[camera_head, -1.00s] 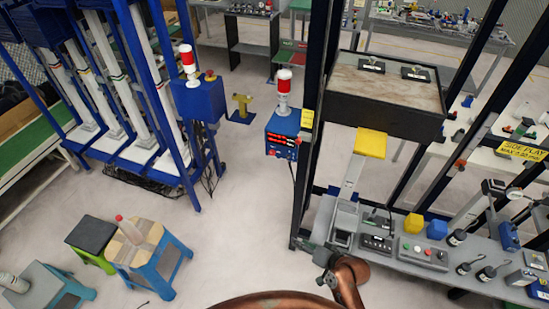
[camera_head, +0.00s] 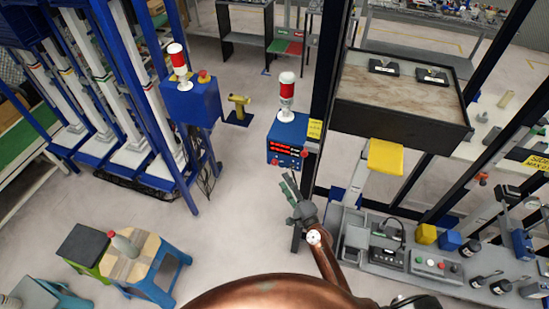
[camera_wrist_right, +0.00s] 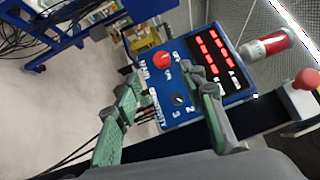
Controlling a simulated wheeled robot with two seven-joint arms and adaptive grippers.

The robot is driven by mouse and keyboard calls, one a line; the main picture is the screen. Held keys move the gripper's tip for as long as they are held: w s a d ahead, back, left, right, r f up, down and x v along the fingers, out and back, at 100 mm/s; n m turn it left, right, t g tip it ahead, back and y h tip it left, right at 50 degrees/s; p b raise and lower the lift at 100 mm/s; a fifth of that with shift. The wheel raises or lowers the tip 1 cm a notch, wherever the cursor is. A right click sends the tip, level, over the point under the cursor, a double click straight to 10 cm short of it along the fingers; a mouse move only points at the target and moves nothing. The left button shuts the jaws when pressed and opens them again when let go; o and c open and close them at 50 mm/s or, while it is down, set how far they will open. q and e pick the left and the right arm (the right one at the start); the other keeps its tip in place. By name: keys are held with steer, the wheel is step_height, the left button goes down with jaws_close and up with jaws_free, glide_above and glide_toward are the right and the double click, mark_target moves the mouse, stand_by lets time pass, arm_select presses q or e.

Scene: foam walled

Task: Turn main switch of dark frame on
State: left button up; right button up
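The dark frame (camera_head: 322,90) carries a blue control box (camera_head: 287,125) with lit red displays. In the right wrist view, the box's red main switch (camera_wrist_right: 162,60) has ON and OFF labels beside it; I cannot tell its exact setting. A black knob (camera_wrist_right: 178,99) sits below it on the same face. My right gripper (camera_head: 289,185) is just below and in front of the box in the head view. In the right wrist view, its green-grey fingers (camera_wrist_right: 165,82) are spread apart and empty, with the panel beyond them. My left gripper is not in view.
A red-and-white signal lamp (camera_head: 287,92) stands on the box. A second blue box (camera_head: 192,102) with a red button hangs on the blue frame at left. A bench (camera_head: 400,262) with small devices stands at right.

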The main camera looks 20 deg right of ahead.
mark_target(275, 164)
steer(key=x, duration=0.7)
steer(key=shift+d+r+p, duration=0.1)
steer(key=shift+d+p, duration=0.15)
steer(key=shift+p, duration=0.15)
steer(key=shift+w+a, duration=0.15)
steer(key=shift+w, duration=0.55)
steer(key=c, duration=1)
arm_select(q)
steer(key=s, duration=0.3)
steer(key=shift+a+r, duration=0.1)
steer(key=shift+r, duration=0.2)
arm_select(e)
jaws_close()
